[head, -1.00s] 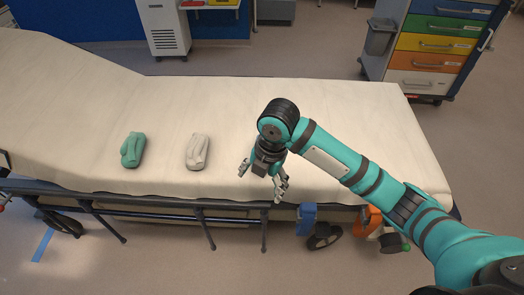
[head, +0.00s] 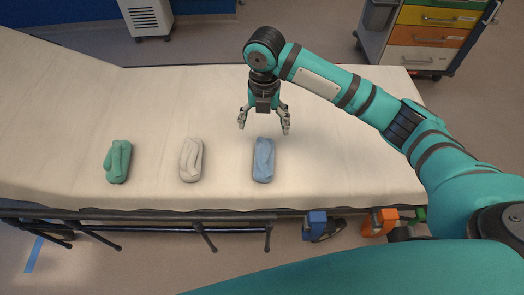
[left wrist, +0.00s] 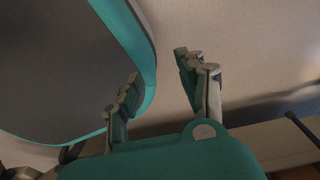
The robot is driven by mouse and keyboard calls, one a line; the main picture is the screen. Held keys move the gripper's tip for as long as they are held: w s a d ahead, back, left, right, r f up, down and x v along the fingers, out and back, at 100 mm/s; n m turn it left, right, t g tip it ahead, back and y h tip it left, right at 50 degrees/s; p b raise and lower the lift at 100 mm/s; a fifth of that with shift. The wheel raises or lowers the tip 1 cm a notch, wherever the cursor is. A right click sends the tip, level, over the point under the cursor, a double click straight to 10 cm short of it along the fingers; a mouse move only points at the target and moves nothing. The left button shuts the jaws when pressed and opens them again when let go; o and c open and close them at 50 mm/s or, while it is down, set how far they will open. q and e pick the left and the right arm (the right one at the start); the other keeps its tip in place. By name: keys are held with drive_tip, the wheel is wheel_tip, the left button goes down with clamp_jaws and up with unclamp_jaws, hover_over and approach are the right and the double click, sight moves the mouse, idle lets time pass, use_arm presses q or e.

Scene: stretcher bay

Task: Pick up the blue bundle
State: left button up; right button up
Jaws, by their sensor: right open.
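The blue bundle (head: 263,161) lies on the white stretcher mattress (head: 330,150), rightmost of three rolled bundles. My right gripper (head: 263,130) is above the mattress, just behind the blue bundle in the head view. Its fingers point down and stand apart, with nothing between them. The blue bundle is fully in sight. My left gripper (left wrist: 162,92) shows only in the left wrist view. Its two fingers are spread apart, with nothing between them and bare floor behind.
A white bundle (head: 190,160) and a green bundle (head: 118,161) lie to the left on the mattress. A dark side rail (head: 150,229) runs along the near edge. A drawer cart (head: 425,38) stands behind at the right. The mattress right of the blue bundle is clear.

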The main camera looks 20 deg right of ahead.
hover_over(264, 151)
wheel_tip(264, 151, down, 6)
drive_tip(key=shift+s+r, duration=0.1)
wheel_tip(264, 151, down, 3)
drive_tip(key=shift+r, duration=0.1)
drive_tip(key=shift+f, duration=0.8)
wheel_tip(264, 151, down, 4)
drive_tip(key=shift+r, duration=0.1)
drive_tip(key=shift+f, duration=0.4)
drive_tip(key=c, duration=1.4)
use_arm(q)
drive_tip(key=shift+s+r, duration=0.1)
drive_tip(key=shift+s, duration=0.9)
use_arm(e)
drive_tip(key=shift+c, duration=0.4)
